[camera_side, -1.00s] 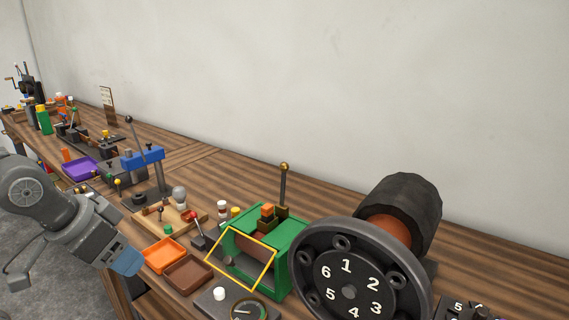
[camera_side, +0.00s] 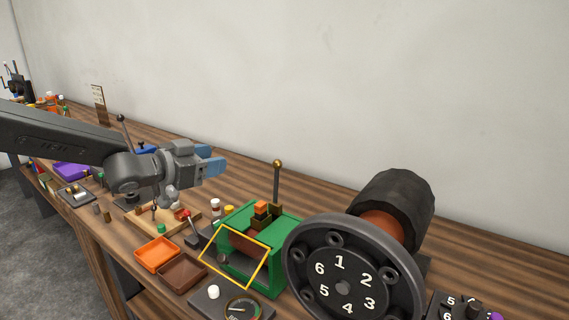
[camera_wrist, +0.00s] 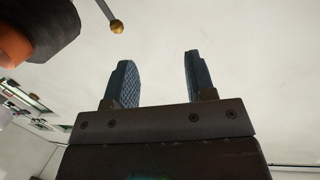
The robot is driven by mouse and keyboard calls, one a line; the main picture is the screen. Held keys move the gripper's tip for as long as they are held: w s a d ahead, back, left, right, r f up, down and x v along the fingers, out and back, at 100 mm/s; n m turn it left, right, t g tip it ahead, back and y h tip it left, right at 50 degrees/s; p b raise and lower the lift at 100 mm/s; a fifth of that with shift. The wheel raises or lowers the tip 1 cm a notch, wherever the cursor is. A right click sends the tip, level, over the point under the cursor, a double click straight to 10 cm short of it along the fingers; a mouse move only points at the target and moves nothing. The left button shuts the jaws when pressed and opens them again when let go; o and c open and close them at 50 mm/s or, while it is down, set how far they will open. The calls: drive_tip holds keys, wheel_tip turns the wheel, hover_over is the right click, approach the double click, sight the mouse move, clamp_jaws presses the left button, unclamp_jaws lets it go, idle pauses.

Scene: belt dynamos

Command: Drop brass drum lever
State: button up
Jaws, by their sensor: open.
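The brass drum lever (camera_side: 277,172) is a dark upright rod with a brass ball on top, standing at the back of the green drum box (camera_side: 284,233). In the wrist view the brass ball (camera_wrist: 117,27) and part of its rod show at the top, left of centre, beyond the fingers. My gripper (camera_side: 216,159) has blue fingers that point right toward the lever, at about its height, with a clear gap between them in the side picture. In the wrist view my gripper (camera_wrist: 158,80) is open and empty.
A large numbered wheel (camera_side: 343,283) with a black drum (camera_side: 396,205) stands right of the green box. An orange tray (camera_side: 157,254) and a brown tray (camera_side: 181,276) lie to its left. A gauge (camera_side: 241,309) is in front. The air above the bench is clear.

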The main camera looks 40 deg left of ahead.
sight(276, 182)
drive_tip(key=w+d+f+m+g+h, duration=0.1)
drive_tip(key=w+d+f+m+h, duration=0.2)
drive_tip(key=w+d+h, duration=0.4)
drive_tip(key=w+d+m, duration=0.1)
drive_tip(key=w+d, duration=0.2)
drive_tip(key=w, duration=0.3)
drive_tip(key=shift+h, duration=0.4)
clamp_jaws()
idle(0.3)
